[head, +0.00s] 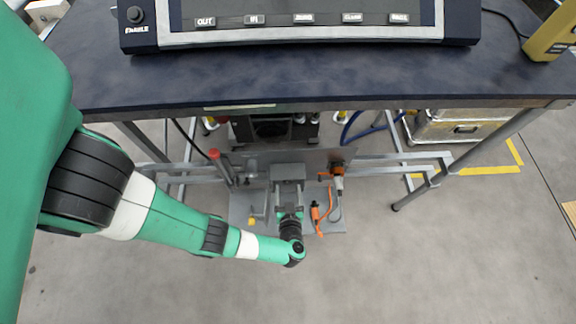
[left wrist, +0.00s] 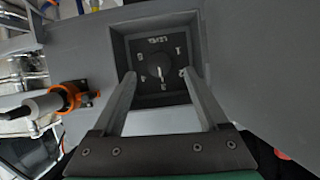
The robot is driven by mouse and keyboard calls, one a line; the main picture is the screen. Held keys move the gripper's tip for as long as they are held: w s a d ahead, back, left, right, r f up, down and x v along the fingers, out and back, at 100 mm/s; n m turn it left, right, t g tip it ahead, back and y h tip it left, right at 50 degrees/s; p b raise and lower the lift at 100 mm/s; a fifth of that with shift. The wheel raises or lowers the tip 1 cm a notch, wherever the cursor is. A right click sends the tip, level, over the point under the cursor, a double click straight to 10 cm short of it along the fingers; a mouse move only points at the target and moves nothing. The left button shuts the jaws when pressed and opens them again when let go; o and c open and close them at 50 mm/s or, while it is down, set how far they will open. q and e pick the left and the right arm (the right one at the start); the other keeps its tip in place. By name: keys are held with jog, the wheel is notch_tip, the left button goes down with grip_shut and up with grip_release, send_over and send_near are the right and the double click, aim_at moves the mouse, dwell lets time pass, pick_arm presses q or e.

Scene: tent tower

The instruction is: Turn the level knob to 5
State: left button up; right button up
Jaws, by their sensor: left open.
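The level knob (left wrist: 155,69) is a small dark round knob in a square recess of a grey panel (left wrist: 85,45), in the left wrist view. Numbers ring it, with a label above. Its white pointer mark appears to point down, near the 3; some numbers are hard to read. My left gripper (left wrist: 159,73) is open, with one finger on each side of the knob in that view. I cannot tell whether the fingers touch it. In the head view my left gripper (head: 289,196) reaches the grey fixture under the table. The knob is hidden there. My right gripper is not in view.
The dark table (head: 300,80) overhangs the fixture, with a button console (head: 300,22) on top. An orange-collared connector (left wrist: 65,97) sits left of the recess. A red-topped post (head: 214,154) and table legs stand nearby. The floor in front is clear.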

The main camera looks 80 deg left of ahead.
aim_at(288, 182)
pick_arm(q)
jog(key=b+x, duration=0.1)
jog(key=x, duration=0.2)
jog(key=shift+a+f, duration=0.1)
jog(key=shift+f, duration=0.1)
jog(key=shift+w+a, duration=0.1)
jog(key=shift+a, duration=0.4)
grip_shut()
